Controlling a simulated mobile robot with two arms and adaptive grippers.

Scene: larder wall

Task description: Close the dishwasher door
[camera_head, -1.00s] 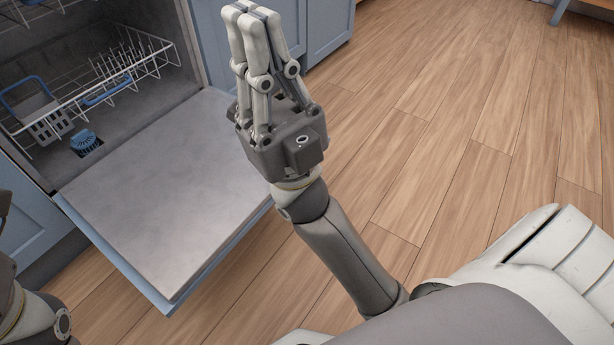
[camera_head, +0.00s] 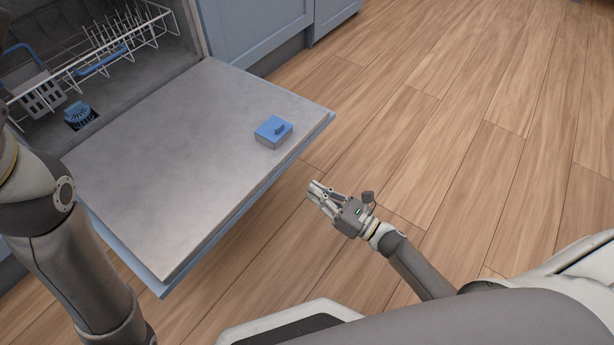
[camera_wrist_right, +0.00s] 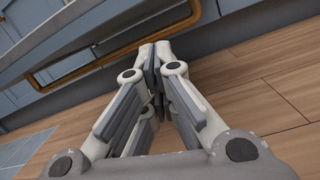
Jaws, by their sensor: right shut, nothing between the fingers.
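The dishwasher door (camera_head: 190,150) is open, folded down and lying about flat in front of the dishwasher (camera_head: 150,65). Its inner face is grey and its outer edge is blue. My right gripper (camera_head: 316,190) is shut and empty. It is low, just off the door's outer right edge, with its fingers pointing toward the door; I see no contact. In the right wrist view its fingertips (camera_wrist_right: 155,50) meet, and a grey door edge with a brass-coloured bar (camera_wrist_right: 110,65) shows beyond them. My left arm is at the left, with its gripper out of frame.
A blue-lidded block (camera_head: 273,131) is on the door's inner face near its right edge. A white wire rack (camera_head: 110,62) with a basket (camera_head: 40,92) is inside the dishwasher. Blue cabinets (camera_head: 258,32) stand beyond. The wooden floor (camera_head: 450,130) at right is clear.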

